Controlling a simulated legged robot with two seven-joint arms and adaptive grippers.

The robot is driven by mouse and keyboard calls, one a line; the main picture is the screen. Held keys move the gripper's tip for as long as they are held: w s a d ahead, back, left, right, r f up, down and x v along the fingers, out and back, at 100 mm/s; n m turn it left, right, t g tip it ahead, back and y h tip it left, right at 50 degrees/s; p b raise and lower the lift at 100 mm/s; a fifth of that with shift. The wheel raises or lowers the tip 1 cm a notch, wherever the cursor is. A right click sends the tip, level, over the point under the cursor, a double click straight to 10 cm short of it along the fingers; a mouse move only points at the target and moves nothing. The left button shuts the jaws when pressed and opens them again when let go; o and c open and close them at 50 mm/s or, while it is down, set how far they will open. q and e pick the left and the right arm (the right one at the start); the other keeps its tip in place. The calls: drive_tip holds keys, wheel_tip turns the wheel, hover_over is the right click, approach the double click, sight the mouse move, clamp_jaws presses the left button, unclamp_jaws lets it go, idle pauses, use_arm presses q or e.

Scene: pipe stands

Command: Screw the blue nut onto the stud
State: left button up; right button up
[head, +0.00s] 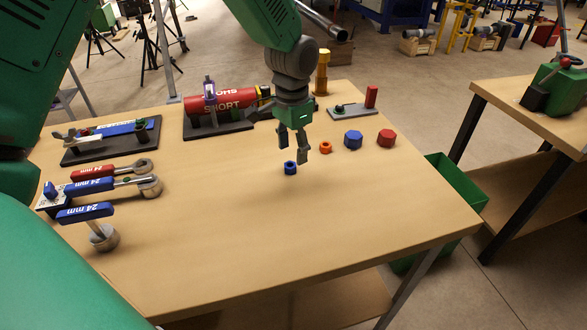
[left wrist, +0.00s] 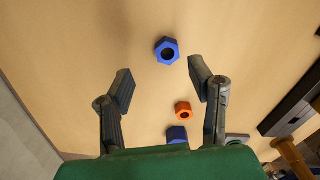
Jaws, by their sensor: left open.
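A small blue nut (head: 290,168) with a hole through it lies on the wooden table (head: 270,235). It also shows in the left wrist view (left wrist: 167,50), just beyond the fingertips and between their lines. My left gripper (head: 292,153) is open and empty, pointing down just above and behind the nut; its two fingers also frame the left wrist view (left wrist: 162,90). Nothing is between the fingers. A larger blue hex piece (head: 353,139) stands farther right. I cannot tell for certain which part is the stud. My right gripper is not in view.
An orange nut (head: 326,147) and a red hex piece (head: 386,139) lie right of the gripper. A grey plate with a red block (head: 370,96) and a yellow post (head: 321,72) stand behind. Wrenches (head: 105,185) lie left. The table's front is clear.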

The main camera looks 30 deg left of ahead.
sight(288, 164)
use_arm(q)
drive_tip(key=f, duration=0.1)
drive_tip(key=a+f, duration=0.2)
drive_tip(key=shift+w+f, duration=0.2)
drive_tip(key=shift+f, duration=0.1)
drive_tip(key=shift+d+f, duration=0.35)
drive_tip(key=shift+f, duration=0.55)
drive_tip(key=shift+w+d, duration=0.1)
drive_tip(key=shift+d, duration=0.55)
drive_tip(key=shift+a, duration=0.2)
drive_tip(key=c, duration=1.1)
drive_tip(key=shift+s+a+f, duration=0.1)
drive_tip(key=shift+s+a, duration=0.1)
drive_tip(key=shift+a, duration=0.25)
clamp_jaws()
